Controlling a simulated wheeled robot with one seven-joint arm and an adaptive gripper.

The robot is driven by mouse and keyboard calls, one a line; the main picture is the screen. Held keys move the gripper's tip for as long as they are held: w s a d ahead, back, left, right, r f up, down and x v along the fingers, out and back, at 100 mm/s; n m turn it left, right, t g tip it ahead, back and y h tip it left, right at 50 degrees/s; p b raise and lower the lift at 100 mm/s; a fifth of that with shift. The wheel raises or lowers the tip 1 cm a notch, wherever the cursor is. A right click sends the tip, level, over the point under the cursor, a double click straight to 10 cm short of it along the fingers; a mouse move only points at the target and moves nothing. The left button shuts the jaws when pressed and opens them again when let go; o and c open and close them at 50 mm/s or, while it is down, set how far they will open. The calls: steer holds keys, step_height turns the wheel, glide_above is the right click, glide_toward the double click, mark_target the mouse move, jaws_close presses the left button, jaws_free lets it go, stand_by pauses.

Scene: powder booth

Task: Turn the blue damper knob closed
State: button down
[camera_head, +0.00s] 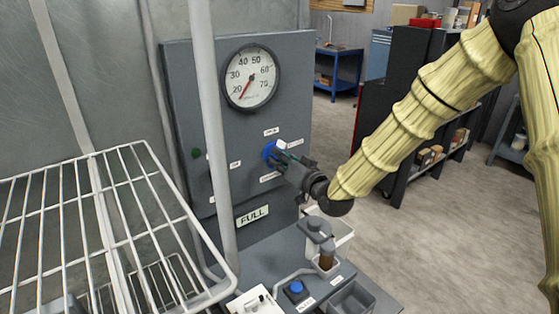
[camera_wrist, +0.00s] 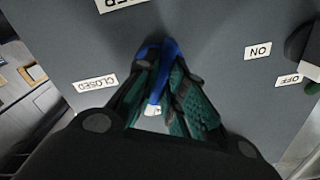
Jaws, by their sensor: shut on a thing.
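The blue damper knob (camera_head: 268,150) is on the grey upright panel (camera_head: 290,100), below the round gauge. My gripper (camera_head: 282,158) reaches it from the right and is shut on it. In the wrist view the blue knob (camera_wrist: 157,75) shows between the green-padded fingers of my gripper (camera_wrist: 160,95), with a white mark near its lower end. A CLOSED label (camera_wrist: 97,83) lies left of the knob in the wrist view, and another label is cut off at the top. The fingers hide part of the knob.
The gauge (camera_head: 252,77) has a red needle pointing low left. A green button (camera_head: 196,153) and a FULL sign (camera_head: 252,215) are on the panel. A grey post (camera_head: 207,120) and a white wire rack (camera_head: 90,220) stand left. A blue button (camera_head: 296,288) is on the ledge below.

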steer(key=m+b, duration=0.8)
steer(key=m, duration=0.4)
steer(key=shift+r, duration=0.1)
stand_by(0.4)
steer(key=c, duration=1.5)
jaws_free()
steer(key=shift+r, duration=0.1)
steer(key=v, duration=1.2)
